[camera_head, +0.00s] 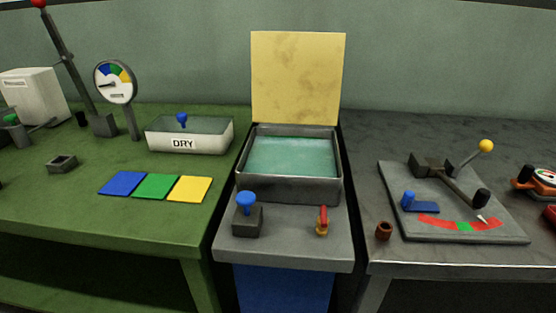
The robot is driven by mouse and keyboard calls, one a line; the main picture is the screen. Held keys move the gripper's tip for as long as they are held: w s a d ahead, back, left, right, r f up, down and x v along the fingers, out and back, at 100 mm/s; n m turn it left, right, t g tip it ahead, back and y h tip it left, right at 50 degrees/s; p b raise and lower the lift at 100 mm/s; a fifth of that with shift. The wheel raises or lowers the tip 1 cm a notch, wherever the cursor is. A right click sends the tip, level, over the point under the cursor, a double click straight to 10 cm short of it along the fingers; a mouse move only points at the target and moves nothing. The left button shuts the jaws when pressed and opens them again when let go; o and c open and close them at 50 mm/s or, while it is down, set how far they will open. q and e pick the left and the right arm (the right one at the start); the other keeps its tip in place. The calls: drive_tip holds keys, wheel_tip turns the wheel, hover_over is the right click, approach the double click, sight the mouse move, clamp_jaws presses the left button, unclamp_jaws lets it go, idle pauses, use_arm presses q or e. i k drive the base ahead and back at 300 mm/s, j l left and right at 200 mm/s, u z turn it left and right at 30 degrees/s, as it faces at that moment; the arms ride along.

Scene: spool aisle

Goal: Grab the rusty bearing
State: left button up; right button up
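A small rusty-brown ring or short cylinder (384,231), which looks like the rusty bearing, stands on the dark grey table (375,258) at the right. It is near the table's front left corner, just left of a grey plate with a lever device. It appears upright with a dark opening on top, and nothing covers it. Neither of my grippers shows in the head view.
The grey plate (400,228) carries a lever, a blue part and a red-green scale. A liquid-filled basin (285,188) stands in the middle. A DRY tray (212,141), gauge (115,82) and coloured squares (155,186) occupy the green table. A gap separates basin stand and right table.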

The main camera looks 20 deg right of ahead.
sight(384, 229)
drive_tip(key=z, duration=1.5)
drive_tip(key=j, duration=0.15)
